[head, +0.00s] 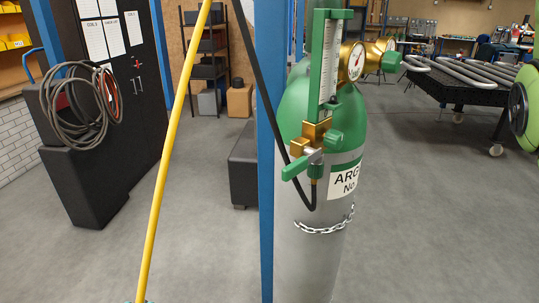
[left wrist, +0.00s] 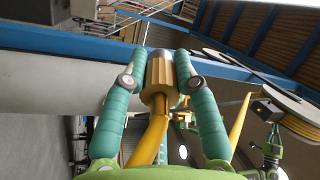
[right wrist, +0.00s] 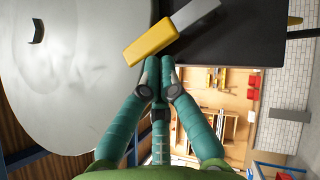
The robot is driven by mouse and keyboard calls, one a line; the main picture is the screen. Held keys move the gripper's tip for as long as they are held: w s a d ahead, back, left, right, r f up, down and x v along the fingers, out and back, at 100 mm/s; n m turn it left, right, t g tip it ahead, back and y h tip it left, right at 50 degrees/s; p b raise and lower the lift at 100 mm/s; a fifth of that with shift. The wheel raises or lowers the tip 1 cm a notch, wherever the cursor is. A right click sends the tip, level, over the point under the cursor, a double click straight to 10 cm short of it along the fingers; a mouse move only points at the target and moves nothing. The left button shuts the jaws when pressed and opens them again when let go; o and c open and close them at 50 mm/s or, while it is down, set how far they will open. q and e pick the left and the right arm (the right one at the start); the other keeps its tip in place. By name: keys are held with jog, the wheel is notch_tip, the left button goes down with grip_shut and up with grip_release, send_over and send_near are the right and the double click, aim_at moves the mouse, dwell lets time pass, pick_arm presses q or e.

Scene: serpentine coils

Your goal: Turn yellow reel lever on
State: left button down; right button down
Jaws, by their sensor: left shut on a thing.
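The yellow lever (right wrist: 150,46) shows in the right wrist view with a grey shaft running up and right from it. It lies at a slant beside a large pale disc (right wrist: 75,75). I cannot tell whether it is on or off. My right gripper (right wrist: 160,65) is shut, its fingertips together just below the yellow lever; I cannot tell if they touch it. In the head view the yellow hose (head: 171,130) rises steeply.
A blue post (head: 265,150) and a green-topped gas cylinder (head: 309,255) stand in front. A dark cabinet with a coiled grey cable (head: 65,110) is at the left. A black table (head: 470,93) is at the right.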

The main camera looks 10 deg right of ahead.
pick_arm(q)
jog(key=shift+w+r+p, duration=0.5)
jog(key=shift+r+p, duration=0.05)
jog(key=shift+r, duration=0.15)
jog(key=shift+s+a+r+p, duration=0.1)
jog(key=shift+s+r+p, duration=0.2)
jog(key=shift+s+p, duration=0.05)
jog(key=shift+w, duration=0.15)
pick_arm(e)
jog(key=shift+w+d+r+m+g+h, duration=0.2)
jog(key=shift+w+r+m+g+h, duration=0.4)
jog(key=shift+w+r+m, duration=0.5)
jog(key=shift+s+f, duration=0.1)
jog(key=shift+s, duration=0.2)
